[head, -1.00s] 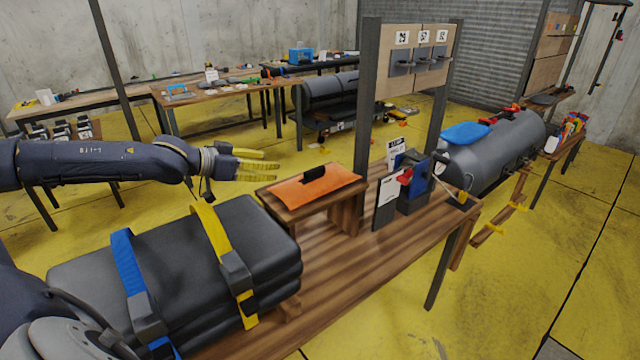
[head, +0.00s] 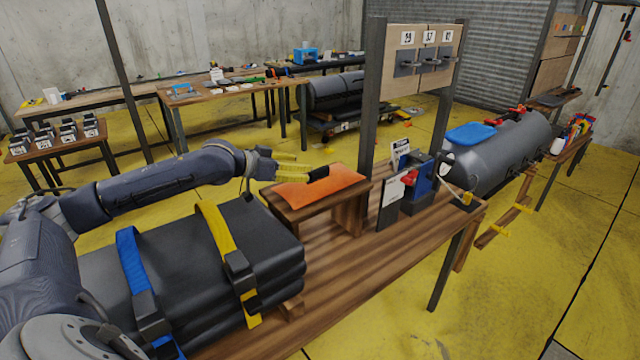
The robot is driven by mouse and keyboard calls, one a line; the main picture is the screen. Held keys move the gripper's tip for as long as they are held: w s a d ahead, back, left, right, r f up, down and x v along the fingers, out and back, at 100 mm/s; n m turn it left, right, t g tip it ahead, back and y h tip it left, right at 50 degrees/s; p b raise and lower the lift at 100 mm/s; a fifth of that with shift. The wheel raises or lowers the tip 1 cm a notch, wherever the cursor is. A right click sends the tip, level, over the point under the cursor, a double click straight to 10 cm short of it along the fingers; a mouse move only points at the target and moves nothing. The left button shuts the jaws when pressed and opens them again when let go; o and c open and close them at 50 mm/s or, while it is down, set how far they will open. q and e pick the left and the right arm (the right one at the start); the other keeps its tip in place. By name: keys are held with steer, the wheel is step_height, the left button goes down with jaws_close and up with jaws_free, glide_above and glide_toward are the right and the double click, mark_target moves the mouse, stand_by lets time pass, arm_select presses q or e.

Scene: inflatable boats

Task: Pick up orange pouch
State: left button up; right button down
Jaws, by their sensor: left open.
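The orange pouch (head: 330,190) lies flat on a small raised wooden stand (head: 299,212) on the workbench. A black piece, like a handle or clip, sits at its upper edge. My left gripper (head: 300,168), with yellow fingers, is open at the pouch's far left corner, close to the black piece. The fingers point right, and one overlaps the pouch's left edge in the picture; I cannot tell whether they touch it. My right gripper is not in view.
A stack of black folded bundles (head: 200,270) with blue and yellow straps fills the bench's left side. A holder with cards and tools (head: 416,190) stands right of the stand. A post-mounted panel (head: 418,60) rises behind. The bench front (head: 370,245) is clear.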

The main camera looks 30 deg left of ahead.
mark_target(319, 169)
arm_select(q)
steer(key=shift+d+x, duration=0.2)
steer(key=shift+x, duration=3.75)
jaws_close()
steer(key=shift+r, duration=0.1)
